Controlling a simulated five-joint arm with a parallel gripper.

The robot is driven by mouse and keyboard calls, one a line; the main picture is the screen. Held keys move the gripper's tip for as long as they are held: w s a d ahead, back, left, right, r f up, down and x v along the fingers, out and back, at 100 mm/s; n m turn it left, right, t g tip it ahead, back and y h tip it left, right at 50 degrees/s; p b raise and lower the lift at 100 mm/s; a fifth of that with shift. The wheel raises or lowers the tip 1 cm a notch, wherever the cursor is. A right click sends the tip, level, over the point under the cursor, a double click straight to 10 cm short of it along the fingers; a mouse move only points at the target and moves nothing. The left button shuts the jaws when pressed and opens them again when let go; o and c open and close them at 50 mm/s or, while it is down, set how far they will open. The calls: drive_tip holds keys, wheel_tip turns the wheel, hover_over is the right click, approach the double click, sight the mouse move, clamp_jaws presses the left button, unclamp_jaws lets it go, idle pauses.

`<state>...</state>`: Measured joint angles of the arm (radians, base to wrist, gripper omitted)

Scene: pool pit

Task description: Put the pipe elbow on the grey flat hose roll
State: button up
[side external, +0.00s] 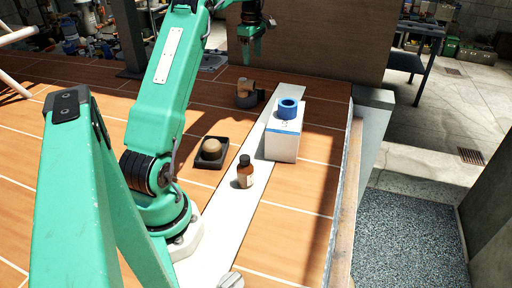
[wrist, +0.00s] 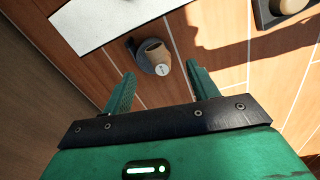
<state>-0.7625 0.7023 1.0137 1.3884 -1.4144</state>
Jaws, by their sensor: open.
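A brown pipe elbow (side external: 244,85) is at the back of the tiled floor, with the dark grey flat hose roll (side external: 250,102) right at its base. In the wrist view the brown elbow (wrist: 155,52) overlaps the grey roll (wrist: 138,60). It appears to sit on the roll, though the contact under it is hidden. My gripper (side external: 251,58) hangs above them, pointing down, apart from both. In the wrist view its two fingers (wrist: 161,70) are spread, with nothing between them; the elbow shows beyond the tips.
A brown bottle (side external: 245,172) and a black tray (side external: 205,163) with a round tan object (side external: 211,147) are nearer. A brown wall (side external: 320,45) rises behind.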

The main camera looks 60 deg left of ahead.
drive_tip(key=s+d+r+m+t, duration=0.1)
drive_tip(key=d+r+m, duration=0.25)
drive_tip(key=d, duration=0.45)
drive_tip(key=s+d+r+m+t+y, duration=0.1)
drive_tip(key=d+r+m, duration=0.25)
drive_tip(key=d, duration=0.45)
drive_tip(key=s+d+r+m+t, duration=0.1)
drive_tip(key=s+d+r+m, duration=0.15)
drive_tip(key=d+m, duration=0.4)
drive_tip(key=s+d+f+m+t, duration=0.1)
drive_tip(key=s+d+f+m, duration=0.1)
drive_tip(key=s+d+m, duration=0.3)
drive_tip(key=s+d+f+m+t+h, duration=0.1)
drive_tip(key=s+d+f+m, duration=0.2)
drive_tip(key=s+d+m, duration=0.3)
drive_tip(key=s+d, duration=0.4)
drive_tip(key=d, duration=0.3)
drive_tip(key=shift+s+f, duration=0.25)
drive_tip(key=shift+s, duration=0.15)
